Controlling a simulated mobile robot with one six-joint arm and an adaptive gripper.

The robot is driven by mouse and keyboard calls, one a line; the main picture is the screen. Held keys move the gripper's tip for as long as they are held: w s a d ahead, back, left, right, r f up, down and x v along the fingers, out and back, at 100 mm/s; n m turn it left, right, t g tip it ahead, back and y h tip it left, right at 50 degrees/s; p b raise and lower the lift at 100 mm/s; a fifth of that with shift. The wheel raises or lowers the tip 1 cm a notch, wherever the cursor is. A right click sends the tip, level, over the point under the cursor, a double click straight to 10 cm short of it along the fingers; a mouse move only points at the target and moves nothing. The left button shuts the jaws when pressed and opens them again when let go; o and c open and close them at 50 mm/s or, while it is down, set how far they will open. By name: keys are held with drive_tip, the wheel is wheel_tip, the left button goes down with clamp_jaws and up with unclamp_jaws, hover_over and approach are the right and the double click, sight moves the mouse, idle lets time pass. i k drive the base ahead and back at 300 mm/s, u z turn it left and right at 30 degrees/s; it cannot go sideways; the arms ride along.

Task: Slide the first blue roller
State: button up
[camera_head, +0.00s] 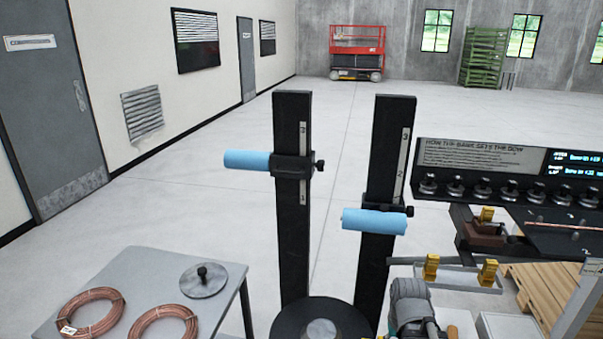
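A light blue roller (247,160) sticks out to the left from a black clamp (292,167) on the left black post (293,230). The clamp sits between the scale marks 3 and 1. A second blue roller (374,221) sits across the right black post (372,270), lower in the picture. Its clamp (398,210) is below the mark 2 on that post's scale. I cannot tell which roller is the first. My gripper cannot be made out in this view.
A grey table (150,265) at the lower left bears copper coils (163,325) and a disc with a knob (203,279). A grey motor-like part (410,305) stands at the right post's foot. A panel with knobs (480,165) is at the right.

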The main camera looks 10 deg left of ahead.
sight(280, 166)
drive_tip(key=z, duration=0.15)
drive_tip(key=k, duration=1.2)
drive_tip(key=u, duration=0.65)
drive_tip(key=i, duration=1)
drive_tip(key=z, duration=0.05)
